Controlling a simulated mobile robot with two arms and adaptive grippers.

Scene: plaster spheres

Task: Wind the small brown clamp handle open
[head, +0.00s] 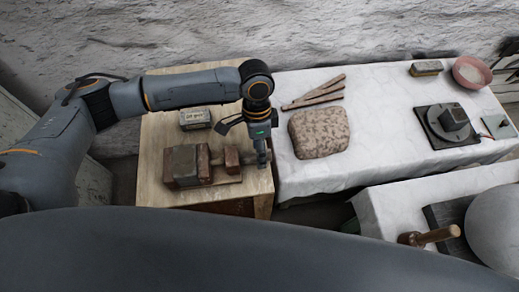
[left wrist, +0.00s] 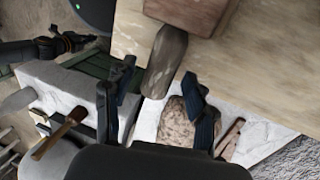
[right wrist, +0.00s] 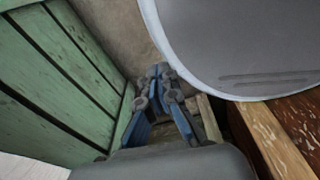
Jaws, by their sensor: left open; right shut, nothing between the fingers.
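The clamp (head: 232,160) is a set of brown wooden blocks near the front of the wooden bench. Its small brown handle (left wrist: 166,60) shows in the left wrist view as a worn, rounded wooden piece beside a brown block (left wrist: 195,12). My left gripper (head: 263,160) points down at the right end of the clamp and covers the handle in the head view. Its fingers (left wrist: 160,78) are open, with the handle seen between their tips; contact is unclear. My right gripper (right wrist: 160,72) is shut and empty, low beside green slats, and hidden from the head view.
A small labelled box (head: 195,118) sits behind the clamp on the bench (head: 155,135). On the white-covered table (head: 375,110) to the right are a speckled block (head: 319,133), wooden sticks (head: 315,93) and a dark turntable (head: 447,125). A mallet (head: 430,236) lies front right.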

